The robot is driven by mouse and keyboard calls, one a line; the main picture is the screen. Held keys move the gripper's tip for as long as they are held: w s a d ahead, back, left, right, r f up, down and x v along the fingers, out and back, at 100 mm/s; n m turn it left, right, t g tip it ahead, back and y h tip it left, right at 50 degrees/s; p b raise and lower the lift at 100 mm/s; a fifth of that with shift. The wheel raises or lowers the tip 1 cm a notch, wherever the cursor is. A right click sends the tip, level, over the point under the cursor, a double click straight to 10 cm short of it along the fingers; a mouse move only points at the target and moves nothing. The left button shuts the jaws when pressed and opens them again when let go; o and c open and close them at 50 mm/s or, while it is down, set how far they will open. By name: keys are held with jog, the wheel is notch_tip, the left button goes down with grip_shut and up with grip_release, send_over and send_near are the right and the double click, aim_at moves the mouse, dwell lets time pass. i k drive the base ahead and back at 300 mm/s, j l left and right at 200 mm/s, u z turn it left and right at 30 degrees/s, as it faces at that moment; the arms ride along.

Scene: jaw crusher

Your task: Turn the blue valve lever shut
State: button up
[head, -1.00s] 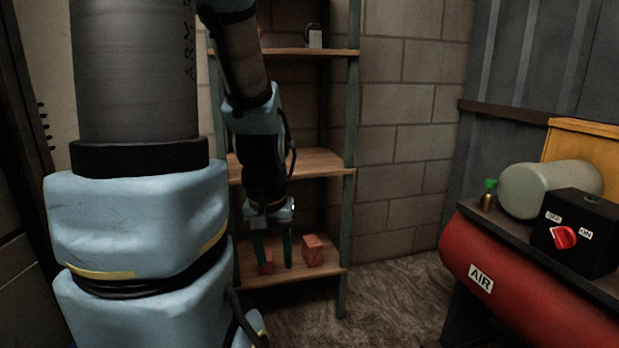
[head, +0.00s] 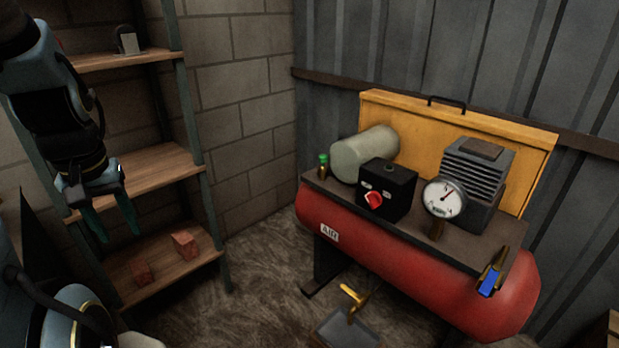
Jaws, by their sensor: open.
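The blue valve lever (head: 489,283) sits on a brass fitting at the right front end of the red air tank (head: 400,261). It slants down over the tank's front edge. My gripper (head: 116,225) hangs at the left of the head view, in front of the wooden shelves, with its two green fingers pointing down. It is open and empty, far to the left of the lever. Nothing hides the lever.
On the tank's top stand a black switch box (head: 388,191) with a red knob, a pressure gauge (head: 444,198) and a finned motor block (head: 476,172). Red blocks (head: 185,244) lie on the low shelf. A grey pan (head: 345,328) with a yellow handle stands on the floor.

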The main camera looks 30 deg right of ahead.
aim_at(485, 289)
jog(key=k+l, duration=0.8)
jog(key=l, duration=0.15)
